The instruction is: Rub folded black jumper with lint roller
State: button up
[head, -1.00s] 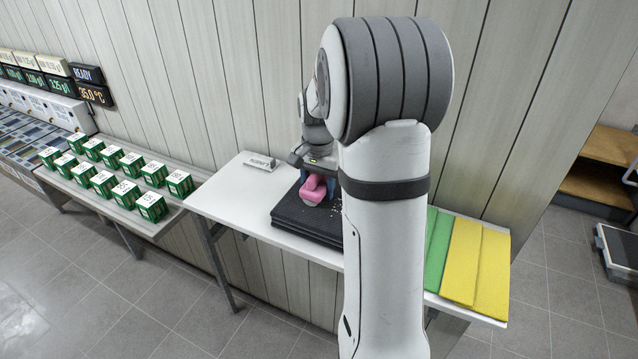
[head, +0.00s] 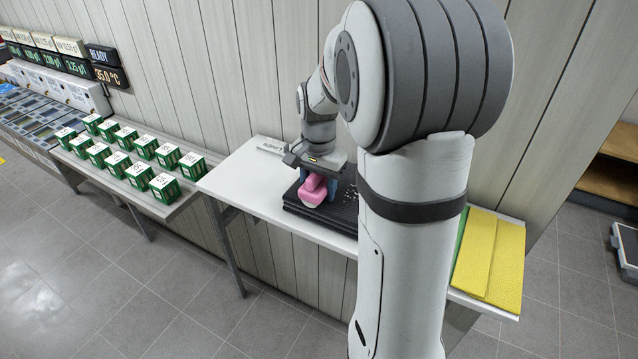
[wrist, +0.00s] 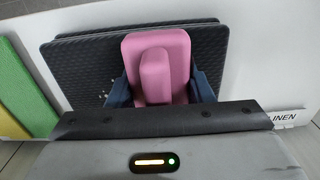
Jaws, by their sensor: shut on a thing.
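The folded black jumper (head: 328,220) lies on the white table, with small white specks on its top to the right of my gripper in the head view. It also shows in the wrist view (wrist: 84,75) as a dark, ribbed, layered stack. The pink lint roller (head: 313,194) is over the jumper's left part, its lower end at the front edge. In the wrist view the roller (wrist: 157,75) sits between the blue fingers of my gripper (wrist: 160,90), which is shut on it. My gripper (head: 319,182) points down. Contact between roller and jumper cannot be made out.
The white table (head: 240,183) carries a small LINEN sign (head: 271,146) at its back left. Folded yellow cloth (head: 490,255) and green cloth (wrist: 22,95) lie at the right end. Green-and-white boxes (head: 165,188) stand on a shelf to the left. A wall runs close behind.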

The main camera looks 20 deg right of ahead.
jog(key=shift+r+p, duration=2.2)
jog(key=shift+r, duration=0.85)
jog(key=shift+r+p, duration=1.1)
jog(key=shift+r, duration=0.45)
jog(key=shift+f, duration=0.1)
